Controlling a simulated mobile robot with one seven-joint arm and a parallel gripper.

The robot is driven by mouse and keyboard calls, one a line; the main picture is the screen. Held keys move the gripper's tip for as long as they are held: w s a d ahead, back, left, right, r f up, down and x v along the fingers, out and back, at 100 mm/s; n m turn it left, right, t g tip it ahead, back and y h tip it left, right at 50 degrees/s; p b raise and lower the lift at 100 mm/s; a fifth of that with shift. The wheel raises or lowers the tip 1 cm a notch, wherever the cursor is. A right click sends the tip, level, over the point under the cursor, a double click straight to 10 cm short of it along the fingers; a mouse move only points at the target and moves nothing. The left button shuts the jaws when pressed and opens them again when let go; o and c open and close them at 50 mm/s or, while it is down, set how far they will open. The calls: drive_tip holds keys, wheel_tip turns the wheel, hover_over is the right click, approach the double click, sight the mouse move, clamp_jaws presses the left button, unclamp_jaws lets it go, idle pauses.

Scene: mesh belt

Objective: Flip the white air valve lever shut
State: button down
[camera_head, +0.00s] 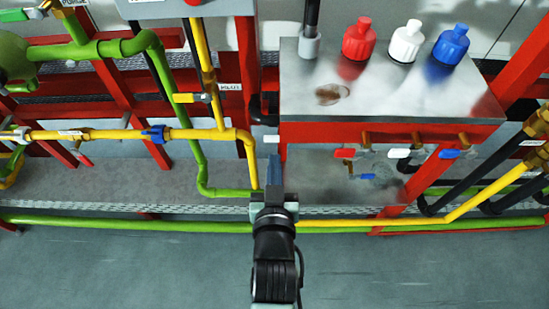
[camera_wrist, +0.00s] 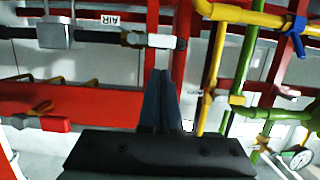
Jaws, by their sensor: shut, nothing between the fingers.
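The white air valve lever (camera_wrist: 162,41) shows in the wrist view, lying sideways along a dark horizontal pipe, close to a brass fitting and a label reading AIR (camera_wrist: 110,19). My gripper (camera_wrist: 160,74) is shut and empty. In the wrist view its fingertips point at the lever from just below, with a small gap in the picture; I cannot tell the depth. In the head view my gripper (camera_head: 274,160) is in front of the red frame, and a white piece (camera_head: 271,138) just above its tips appears to be the same lever.
Red, white and blue bottles (camera_head: 407,42) stand on the metal cabinet (camera_head: 300,85). Red, white and blue levers (camera_head: 399,153) hang below it. Yellow and green pipes (camera_head: 150,40) and a blue valve handle (camera_head: 153,133) are at left. The floor (camera_head: 130,270) in front is clear.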

sight(274, 139)
drive_tip(key=x, duration=0.8)
drive_tip(key=shift+w+f+b, duration=0.1)
drive_tip(key=shift+f+b, duration=0.05)
drive_tip(key=shift+b, duration=0.3)
drive_tip(key=shift+a, duration=0.1)
drive_tip(key=shift+n, duration=0.3)
drive_tip(key=shift+b, duration=0.35)
